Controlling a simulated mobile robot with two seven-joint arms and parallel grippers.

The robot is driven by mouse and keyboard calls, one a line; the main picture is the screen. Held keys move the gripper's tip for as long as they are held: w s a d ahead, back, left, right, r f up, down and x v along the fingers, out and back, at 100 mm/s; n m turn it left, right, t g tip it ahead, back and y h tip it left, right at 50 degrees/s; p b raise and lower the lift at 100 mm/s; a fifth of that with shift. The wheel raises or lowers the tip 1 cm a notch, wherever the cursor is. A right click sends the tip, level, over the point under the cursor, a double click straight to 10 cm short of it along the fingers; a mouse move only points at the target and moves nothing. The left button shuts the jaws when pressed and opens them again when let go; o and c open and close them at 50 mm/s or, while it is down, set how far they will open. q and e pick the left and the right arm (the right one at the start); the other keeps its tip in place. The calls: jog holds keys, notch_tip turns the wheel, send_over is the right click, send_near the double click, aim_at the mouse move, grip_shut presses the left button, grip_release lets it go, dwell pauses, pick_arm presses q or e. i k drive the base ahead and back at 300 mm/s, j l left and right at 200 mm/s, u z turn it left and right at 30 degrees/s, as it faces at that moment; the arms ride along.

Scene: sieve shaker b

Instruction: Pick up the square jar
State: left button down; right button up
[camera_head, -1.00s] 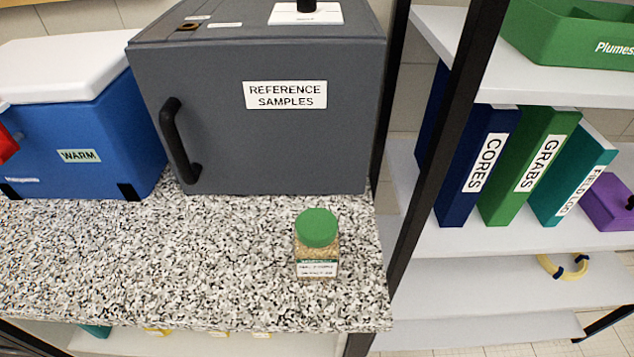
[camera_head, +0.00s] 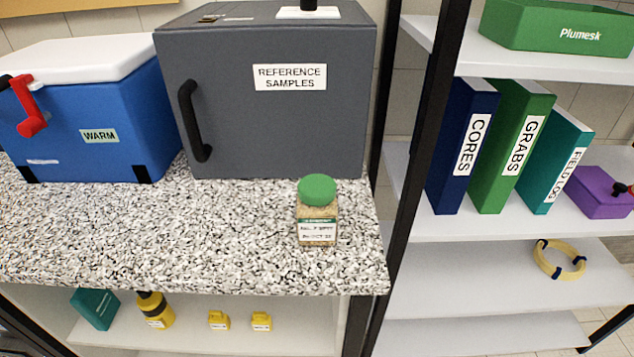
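The square jar (camera_head: 317,212) stands upright on the speckled counter (camera_head: 200,235), close to its right end and front edge. It is clear with a green round lid, sandy contents and a white label on the front. Neither of my grippers shows in the head view, so nothing is seen touching the jar.
A grey cabinet (camera_head: 270,120) marked REFERENCE SAMPLES stands behind the jar. A blue cooler (camera_head: 90,125) marked WARM with a white lid is at left. Black shelf posts (camera_head: 425,150) rise to the right, beside binders (camera_head: 515,150). The counter left of the jar is clear.

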aim_at(316, 201)
jog(key=i+l, duration=0.15)
jog(key=l, duration=0.2)
jog(key=i+l, duration=0.1)
jog(key=l, duration=0.25)
jog(key=i+l+u, duration=0.1)
jog(key=l, duration=0.25)
jog(key=i+l, duration=0.15)
jog(key=l, duration=0.2)
